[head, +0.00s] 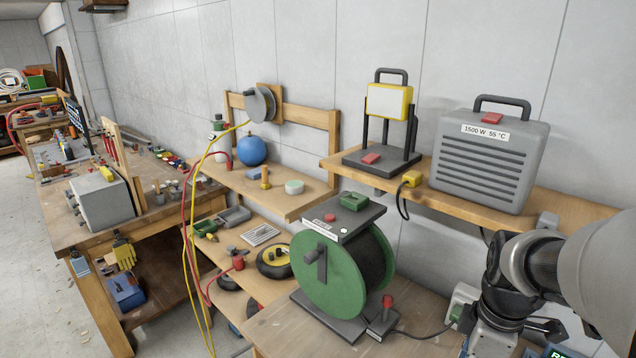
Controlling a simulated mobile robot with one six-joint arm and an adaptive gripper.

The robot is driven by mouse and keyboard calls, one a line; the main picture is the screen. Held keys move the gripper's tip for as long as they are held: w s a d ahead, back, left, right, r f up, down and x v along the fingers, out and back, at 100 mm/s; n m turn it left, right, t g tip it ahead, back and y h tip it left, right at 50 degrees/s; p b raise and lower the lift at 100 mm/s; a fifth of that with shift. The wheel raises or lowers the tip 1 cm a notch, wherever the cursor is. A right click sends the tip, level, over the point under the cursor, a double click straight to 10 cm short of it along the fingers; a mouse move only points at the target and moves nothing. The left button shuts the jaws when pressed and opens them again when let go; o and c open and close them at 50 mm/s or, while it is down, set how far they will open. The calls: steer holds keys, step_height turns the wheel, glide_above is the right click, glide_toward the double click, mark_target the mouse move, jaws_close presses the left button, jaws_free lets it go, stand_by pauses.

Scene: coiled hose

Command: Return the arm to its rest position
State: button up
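My arm comes in from the right edge as a large pale grey link. My gripper (505,285), the dark jointed part at its end, is at the lower right, in front of the right end of the bench. Its fingers are not clear enough to tell open from shut, and I see nothing clearly held. The green hose or cable reel (328,270) stands on the bench, left of my gripper and apart from it. A grey plate with a green block and a red button lies on top of the reel.
A grey heater (490,160) and a yellow work lamp (388,102) stand on the upper wooden shelf (335,158). A lower shelf holds a blue ball (252,150). Red and yellow hoses hang at its left. A workbench (60,215) stands at left; floor beside it is open.

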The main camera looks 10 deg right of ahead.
steer(key=s+a+r+m+t, duration=0.2)
steer(key=s+a+r+m, duration=0.1)
steer(key=a, duration=0.5)
steer(key=s+a+r+m+t, duration=0.1)
steer(key=s+a+r+m, duration=0.2)
steer(key=s+a+m, duration=0.3)
steer(key=shift+s+a+r+m+t+b, duration=0.2)
steer(key=shift+a+m+t+b, duration=0.25)
steer(key=shift+a+m, duration=0.55)
steer(key=shift+a, duration=0.1)
